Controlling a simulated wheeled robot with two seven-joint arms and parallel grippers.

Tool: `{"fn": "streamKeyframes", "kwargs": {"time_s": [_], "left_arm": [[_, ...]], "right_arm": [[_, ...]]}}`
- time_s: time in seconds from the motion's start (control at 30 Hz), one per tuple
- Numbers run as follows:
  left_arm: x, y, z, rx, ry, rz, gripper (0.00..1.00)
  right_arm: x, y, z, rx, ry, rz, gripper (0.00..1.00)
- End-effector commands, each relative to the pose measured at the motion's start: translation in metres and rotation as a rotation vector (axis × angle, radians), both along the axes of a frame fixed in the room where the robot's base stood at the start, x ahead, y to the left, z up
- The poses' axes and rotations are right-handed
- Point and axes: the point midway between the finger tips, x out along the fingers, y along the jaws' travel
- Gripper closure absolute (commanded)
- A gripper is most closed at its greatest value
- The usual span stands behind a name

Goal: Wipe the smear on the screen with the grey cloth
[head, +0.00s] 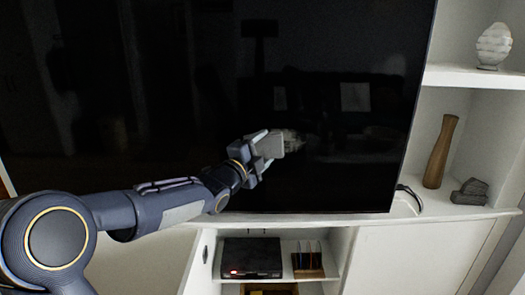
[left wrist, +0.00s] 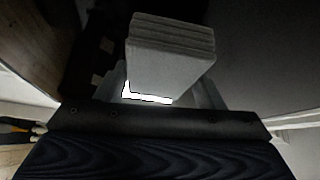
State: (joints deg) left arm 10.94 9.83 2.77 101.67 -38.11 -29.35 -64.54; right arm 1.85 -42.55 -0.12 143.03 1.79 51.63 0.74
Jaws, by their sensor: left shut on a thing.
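The screen (head: 340,110) is large, black and glossy, and fills the upper middle of the head view. A faint pale smear (head: 294,140) shows on its lower part. My left gripper (head: 266,146) is at the screen's lower middle, just left of the smear. It is shut on the grey cloth (head: 272,146). In the left wrist view the cloth (left wrist: 170,58) is a thick folded block standing out beyond the fingers. I cannot tell whether the cloth touches the screen. My right gripper is not in view.
The screen stands on a white cabinet (head: 420,232). A black box with a red light (head: 252,258) sits in an open bay below. On the right shelves are a white ornament (head: 494,46), a brown wooden vase (head: 440,152) and a grey block-like object (head: 470,192).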

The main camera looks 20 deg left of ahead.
Motion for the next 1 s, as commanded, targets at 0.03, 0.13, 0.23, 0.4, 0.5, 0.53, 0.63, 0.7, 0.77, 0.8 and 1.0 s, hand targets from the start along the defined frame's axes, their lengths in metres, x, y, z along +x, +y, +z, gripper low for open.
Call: {"fn": "streamKeyframes", "kwargs": {"time_s": [0.03,0.13,0.23,0.4,0.5,0.53,0.63,0.7,0.77,0.8,1.0], "left_arm": [[0.001,0.001,0.000,0.000,0.000,0.001,0.56],[0.003,0.002,0.000,0.000,0.000,0.001,0.56],[0.005,0.002,0.000,0.000,0.000,0.000,0.56],[0.008,0.004,0.000,0.001,0.001,0.000,0.56],[0.010,0.005,0.000,0.002,0.000,0.000,0.56],[0.010,0.005,0.000,0.002,0.000,0.000,0.56],[0.012,0.006,0.000,0.001,0.000,0.000,0.56],[0.013,0.006,0.000,0.001,0.000,0.000,0.56],[0.013,0.006,0.000,0.000,0.000,0.000,0.57],[0.014,0.005,-0.001,0.001,0.000,0.000,0.57],[0.018,-0.007,-0.004,0.001,-0.003,-0.001,0.57]], "right_arm": [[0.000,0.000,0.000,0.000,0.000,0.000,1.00],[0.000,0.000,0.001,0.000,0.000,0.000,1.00],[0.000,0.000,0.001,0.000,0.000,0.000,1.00],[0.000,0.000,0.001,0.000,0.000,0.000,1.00],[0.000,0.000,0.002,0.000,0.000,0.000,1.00],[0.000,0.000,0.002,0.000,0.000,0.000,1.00],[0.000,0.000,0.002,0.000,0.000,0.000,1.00],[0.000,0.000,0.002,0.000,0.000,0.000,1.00],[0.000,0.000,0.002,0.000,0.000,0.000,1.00],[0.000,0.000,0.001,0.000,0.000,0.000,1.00],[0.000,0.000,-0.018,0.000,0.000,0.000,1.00]]}}
